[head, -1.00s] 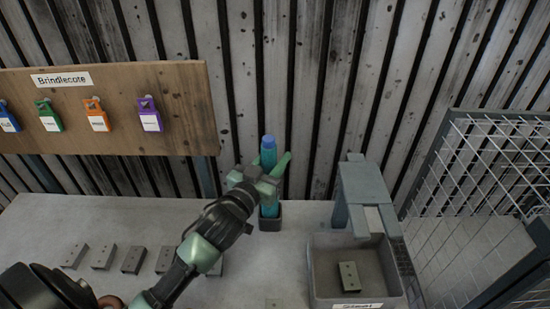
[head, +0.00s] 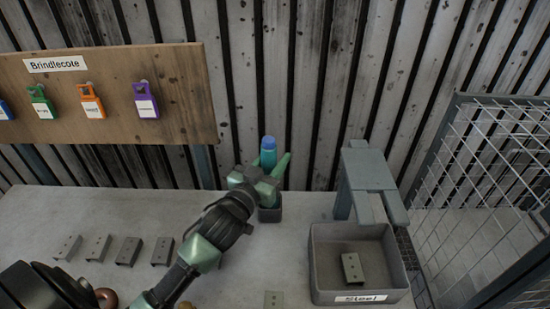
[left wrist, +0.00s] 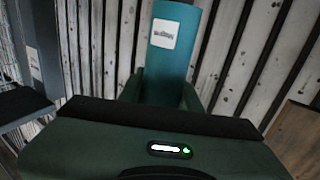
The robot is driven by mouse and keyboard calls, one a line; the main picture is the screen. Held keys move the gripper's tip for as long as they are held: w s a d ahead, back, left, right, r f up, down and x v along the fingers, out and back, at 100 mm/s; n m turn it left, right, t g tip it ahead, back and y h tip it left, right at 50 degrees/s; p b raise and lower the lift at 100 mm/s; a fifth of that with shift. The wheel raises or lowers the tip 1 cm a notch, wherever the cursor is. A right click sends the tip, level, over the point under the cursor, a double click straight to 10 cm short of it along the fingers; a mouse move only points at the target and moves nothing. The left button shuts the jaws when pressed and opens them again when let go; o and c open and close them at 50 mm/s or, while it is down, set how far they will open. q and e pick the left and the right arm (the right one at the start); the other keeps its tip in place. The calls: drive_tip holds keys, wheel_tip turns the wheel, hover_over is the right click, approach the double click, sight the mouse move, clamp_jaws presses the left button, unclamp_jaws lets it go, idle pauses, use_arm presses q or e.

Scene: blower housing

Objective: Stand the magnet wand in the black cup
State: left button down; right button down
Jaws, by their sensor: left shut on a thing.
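The magnet wand (head: 268,152) is teal with a blue top and stands about upright. My left gripper (head: 268,180) is shut on it. The black cup (head: 270,214) is a small dark square holder on the table, directly under the gripper. The wand's lower end is hidden by the gripper and cup, and seems to be inside the cup. In the left wrist view the wand (left wrist: 174,45), with a white label, rises between the fingers. My right gripper is not in view.
A grey bin (head: 358,290) labelled Steel holds a metal plate (head: 352,268), right of the cup. A grey stand (head: 368,175) is behind it. Several small plates (head: 127,251) lie at left. A tag board (head: 110,100) hangs at the back left. A wire cage (head: 480,190) stands at right.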

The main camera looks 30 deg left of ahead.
sight(265, 172)
use_arm(q)
drive_tip(key=shift+r, duration=0.1)
drive_tip(key=c, duration=0.9)
unclamp_jaws()
drive_tip(key=shift+s, duration=0.2)
drive_tip(key=s+b, duration=0.2)
drive_tip(key=s, duration=0.4)
drive_tip(key=shift+s, duration=0.7)
